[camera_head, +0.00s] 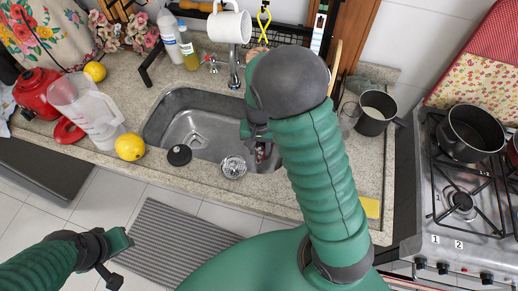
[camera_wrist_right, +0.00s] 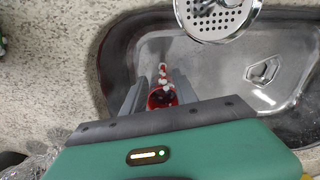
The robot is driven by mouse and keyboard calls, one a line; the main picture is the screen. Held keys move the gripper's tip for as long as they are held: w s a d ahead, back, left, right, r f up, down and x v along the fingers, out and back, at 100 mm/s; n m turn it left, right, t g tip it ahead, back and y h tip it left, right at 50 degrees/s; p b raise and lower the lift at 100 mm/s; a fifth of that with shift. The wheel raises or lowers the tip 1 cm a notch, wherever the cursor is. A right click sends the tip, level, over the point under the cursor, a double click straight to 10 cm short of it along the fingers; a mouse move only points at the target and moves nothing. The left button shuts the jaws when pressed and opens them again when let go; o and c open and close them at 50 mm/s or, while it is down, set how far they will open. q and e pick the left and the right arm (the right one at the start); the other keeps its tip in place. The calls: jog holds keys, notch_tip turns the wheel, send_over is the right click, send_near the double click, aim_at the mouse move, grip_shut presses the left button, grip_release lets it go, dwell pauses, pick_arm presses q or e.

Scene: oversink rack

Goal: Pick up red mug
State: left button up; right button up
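The red mug (camera_wrist_right: 161,98) shows in the right wrist view as a small dark-red cup with a red-and-white patterned part reaching up from it. It lies between the two grey fingers of my right gripper (camera_wrist_right: 160,92), which look apart; whether they touch it I cannot tell. In the head view my right gripper (camera_head: 256,138) is over the right part of the sink, and only a small red bit of the mug (camera_head: 262,152) shows beside it; my arm hides the rest. My left gripper (camera_head: 116,260) is open and empty over the floor at the lower left.
The steel sink (camera_head: 185,110) has a strainer (camera_head: 233,167) and a black lid (camera_head: 179,155) at its front edge. A lemon (camera_head: 130,147) and a clear jug (camera_head: 88,108) stand left. A grey pot (camera_head: 376,112) stands right, near the stove (camera_head: 450,235).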

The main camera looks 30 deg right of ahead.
aim_at(258, 164)
notch_tip(258, 164, down, 6)
jog(key=shift+w+f+b, duration=0.1)
jog(key=shift+f+b, duration=0.05)
jog(key=shift+b, duration=0.15)
jog(key=shift+d+f, duration=0.2)
jog(key=shift+f, duration=0.15)
jog(key=f, duration=0.5)
jog(key=shift+w+a, duration=0.15)
jog(key=shift+w, duration=0.15)
jog(key=shift+a+f, duration=0.1)
jog(key=shift+c, duration=0.2)
grip_shut()
